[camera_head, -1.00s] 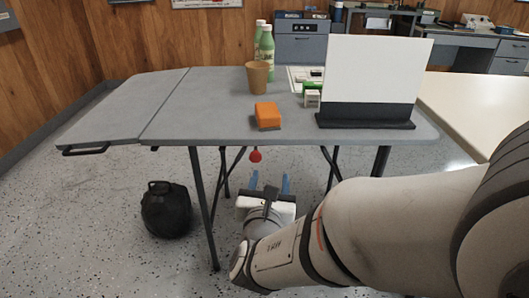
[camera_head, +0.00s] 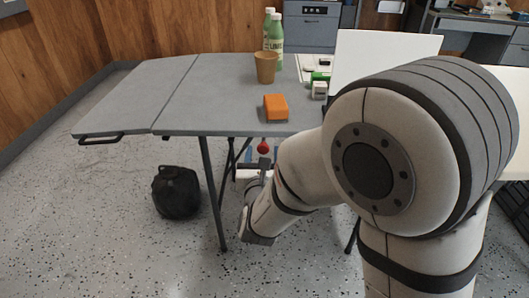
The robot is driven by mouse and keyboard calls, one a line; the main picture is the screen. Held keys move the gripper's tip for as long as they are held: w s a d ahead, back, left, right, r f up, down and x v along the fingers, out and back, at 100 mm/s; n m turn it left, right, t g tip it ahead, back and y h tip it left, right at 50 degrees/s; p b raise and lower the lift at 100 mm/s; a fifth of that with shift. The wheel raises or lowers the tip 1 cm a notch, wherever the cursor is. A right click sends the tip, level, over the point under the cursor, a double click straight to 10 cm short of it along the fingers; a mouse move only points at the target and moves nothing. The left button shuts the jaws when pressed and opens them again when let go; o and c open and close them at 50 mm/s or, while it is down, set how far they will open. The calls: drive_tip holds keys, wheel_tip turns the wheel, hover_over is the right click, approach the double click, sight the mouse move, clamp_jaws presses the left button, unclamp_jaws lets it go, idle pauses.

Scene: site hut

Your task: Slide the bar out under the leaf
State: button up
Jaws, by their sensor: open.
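The table's leaf (camera_head: 125,98) extends from the left side of the grey table (camera_head: 215,95), looking roughly level, with a dark handle (camera_head: 101,138) at its front edge. A red knob (camera_head: 263,148) shows just under the table's front edge; I take it to be on the bar, whose length is hidden under the top. My gripper (camera_head: 259,158) is open under the table edge, close to the red knob. My arm partly covers it, and I cannot tell whether its fingers touch the knob.
An orange block (camera_head: 275,107), a brown cup (camera_head: 265,68), green-and-white bottles (camera_head: 275,36), a small green-and-white box (camera_head: 319,88) and a white panel (camera_head: 375,62) stand on the table. A black bag-like object (camera_head: 176,192) sits on the floor beside the table leg (camera_head: 213,195).

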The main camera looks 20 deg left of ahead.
drive_tip(key=shift+w+a, duration=0.1)
drive_tip(key=shift+w, duration=0.25)
drive_tip(key=shift+c, duration=0.3)
